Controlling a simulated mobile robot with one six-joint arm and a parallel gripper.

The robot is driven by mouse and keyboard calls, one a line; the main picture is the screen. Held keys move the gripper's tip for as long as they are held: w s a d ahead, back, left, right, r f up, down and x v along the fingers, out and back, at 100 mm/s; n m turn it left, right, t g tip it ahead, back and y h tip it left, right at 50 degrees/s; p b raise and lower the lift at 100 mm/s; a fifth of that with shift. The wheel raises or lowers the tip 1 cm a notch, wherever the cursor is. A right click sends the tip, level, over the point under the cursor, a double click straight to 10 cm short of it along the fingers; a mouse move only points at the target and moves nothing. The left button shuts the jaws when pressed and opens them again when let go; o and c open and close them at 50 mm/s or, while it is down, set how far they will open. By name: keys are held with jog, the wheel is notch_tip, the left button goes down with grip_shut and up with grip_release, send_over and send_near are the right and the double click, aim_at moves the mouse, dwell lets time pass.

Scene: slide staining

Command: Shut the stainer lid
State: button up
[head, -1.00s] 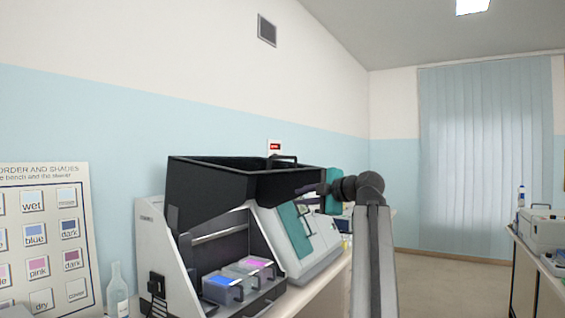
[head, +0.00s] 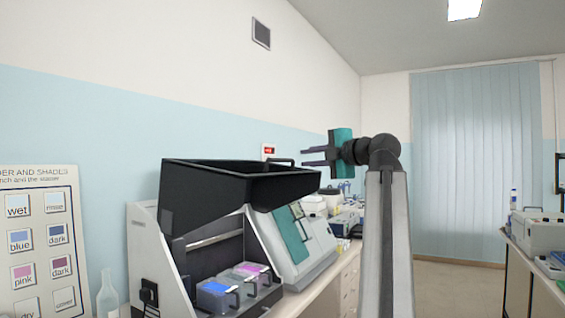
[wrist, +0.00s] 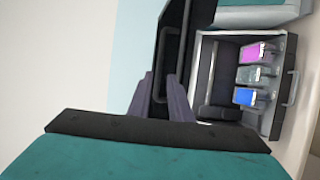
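The stainer (head: 150,250) stands on the bench at centre-left in the head view. Its black lid (head: 235,186) is raised above the open front, with a bar handle (head: 283,162) on its edge. Inside, several dishes show, among them a blue one (head: 215,294) and a pink one (head: 250,270). My gripper (head: 306,156) is just right of the handle in the head view, fingers apart and empty. In the wrist view the finger tips (wrist: 160,75) overlap the black lid (wrist: 190,40) and its bar handle (wrist: 168,50); I cannot tell the gap in depth.
A grey-white device with a teal panel (head: 292,236) stands right behind the stainer, with small items (head: 345,215) beyond. A shade chart (head: 40,240) and a bottle (head: 107,295) are at left. A second bench with equipment (head: 540,228) is at right; floor shows between.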

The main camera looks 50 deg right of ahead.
aim_at(283, 161)
jog(key=w, duration=0.4)
jog(key=w+d+p, duration=0.1)
jog(key=w, duration=0.4)
jog(key=w+d+f+p, duration=0.1)
jog(key=w, duration=0.3)
jog(key=shift+w, duration=0.15)
grip_shut()
jog(key=shift+a, duration=0.1)
